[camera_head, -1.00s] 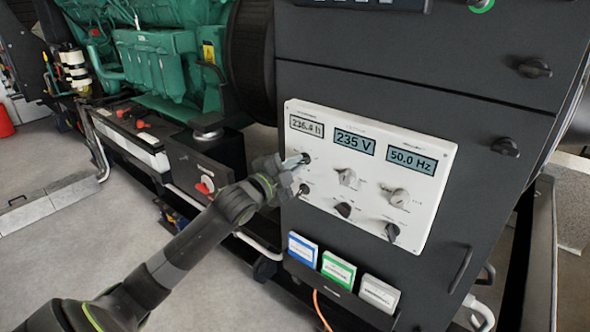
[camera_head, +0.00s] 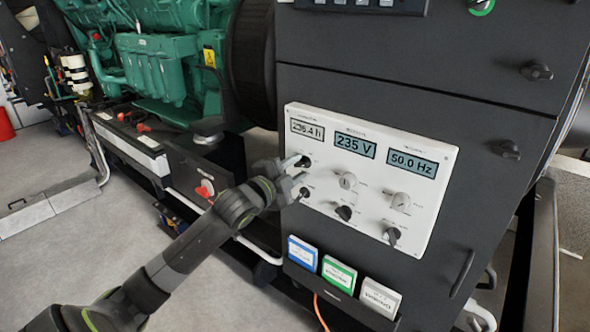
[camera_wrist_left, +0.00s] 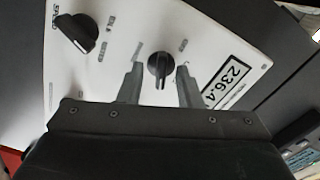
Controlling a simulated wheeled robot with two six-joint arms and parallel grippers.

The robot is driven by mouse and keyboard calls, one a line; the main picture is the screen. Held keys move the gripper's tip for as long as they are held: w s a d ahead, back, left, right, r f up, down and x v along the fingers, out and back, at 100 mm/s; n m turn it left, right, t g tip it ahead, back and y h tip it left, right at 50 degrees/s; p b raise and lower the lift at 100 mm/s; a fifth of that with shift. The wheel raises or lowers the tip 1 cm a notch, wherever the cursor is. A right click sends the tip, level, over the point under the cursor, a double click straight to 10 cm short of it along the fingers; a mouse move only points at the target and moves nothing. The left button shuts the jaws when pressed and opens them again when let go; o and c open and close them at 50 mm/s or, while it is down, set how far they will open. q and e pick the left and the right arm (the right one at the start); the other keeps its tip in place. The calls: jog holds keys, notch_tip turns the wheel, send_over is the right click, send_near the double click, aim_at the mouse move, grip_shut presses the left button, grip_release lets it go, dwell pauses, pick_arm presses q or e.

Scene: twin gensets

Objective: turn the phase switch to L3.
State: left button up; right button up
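The white control panel (camera_head: 330,215) carries several dials and dark knobs. My left gripper (camera_head: 300,171) is at its upper left, in front of a black knob (camera_head: 306,161) below the hours display. In the left wrist view, the two fingers of my left gripper (camera_wrist_left: 160,72) are open, one on each side of that knob (camera_wrist_left: 159,66), with a gap visible on both sides. A second black knob (camera_wrist_left: 77,33) is at the upper left there. The small labels are too blurred to tell which knob is the phase switch. My right gripper is not in view.
The displays read 236.4 h (camera_head: 307,130), 235 V (camera_head: 355,146) and 50.0 Hz (camera_head: 412,165). Blue, green and white cards (camera_head: 338,273) stand in a holder below the panel. The green engine (camera_head: 155,65) is at the left. Grey floor (camera_head: 60,265) is open at lower left.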

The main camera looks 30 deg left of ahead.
pick_arm(q)
jog(key=s+a+p, duration=0.1)
jog(key=s+p, duration=0.2)
jog(key=s, duration=1.4)
jog(key=shift+s+a, duration=0.15)
jog(key=shift+s, duration=0.05)
dwell(0.5)
